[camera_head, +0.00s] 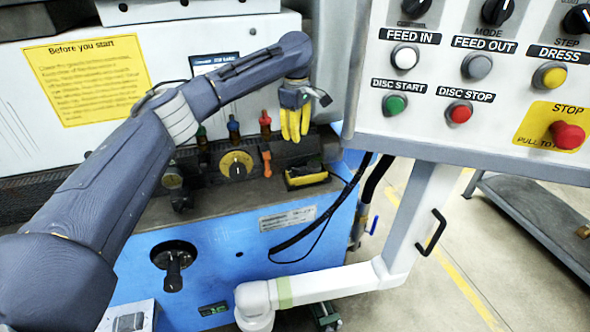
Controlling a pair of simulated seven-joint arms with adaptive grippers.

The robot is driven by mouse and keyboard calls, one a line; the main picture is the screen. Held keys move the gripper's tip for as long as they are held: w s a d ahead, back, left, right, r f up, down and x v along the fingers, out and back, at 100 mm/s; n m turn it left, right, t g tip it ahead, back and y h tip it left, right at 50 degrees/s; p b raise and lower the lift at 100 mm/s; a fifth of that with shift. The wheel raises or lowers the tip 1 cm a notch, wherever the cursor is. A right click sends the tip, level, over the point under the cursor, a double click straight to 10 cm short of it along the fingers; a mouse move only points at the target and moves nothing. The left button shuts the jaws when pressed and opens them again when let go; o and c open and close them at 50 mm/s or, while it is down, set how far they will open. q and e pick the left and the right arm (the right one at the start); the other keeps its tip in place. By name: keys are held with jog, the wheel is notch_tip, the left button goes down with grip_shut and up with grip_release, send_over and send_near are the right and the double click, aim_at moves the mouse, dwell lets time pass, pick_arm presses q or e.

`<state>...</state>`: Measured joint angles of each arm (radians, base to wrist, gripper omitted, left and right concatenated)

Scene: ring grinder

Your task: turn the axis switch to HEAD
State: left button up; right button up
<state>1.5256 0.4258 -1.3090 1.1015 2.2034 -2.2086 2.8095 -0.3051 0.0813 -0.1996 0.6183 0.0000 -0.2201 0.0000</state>
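No label reading AXIS or HEAD can be made out, so I cannot tell which knob is the axis switch. Black rotary knobs show along the panel's cut-off top edge: a left knob (415,8), a middle knob (497,11) by the word MODE, and a right knob (578,18) by STEP. A black knob on a yellow round plate (237,165) sits on the machine's ledge. My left gripper (295,138) hangs with yellow fingers pointing down above the ledge, left of the panel and apart from these knobs. Its opening is unclear. My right gripper is out of view.
The control panel (364,118) carries several buttons, including a red STOP button (567,135). A white support arm (420,215) with a black handle (433,232) stands below it. Small coloured levers and a yellow-black block (306,178) are near my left gripper. Floor shows at right.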

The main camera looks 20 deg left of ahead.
aim_at(296, 169)
pick_arm(q)
notch_tip(296, 169, down, 14)
jog(key=shift+r, duration=0.1)
dwell(0.5)
jog(key=shift+c, duration=0.4)
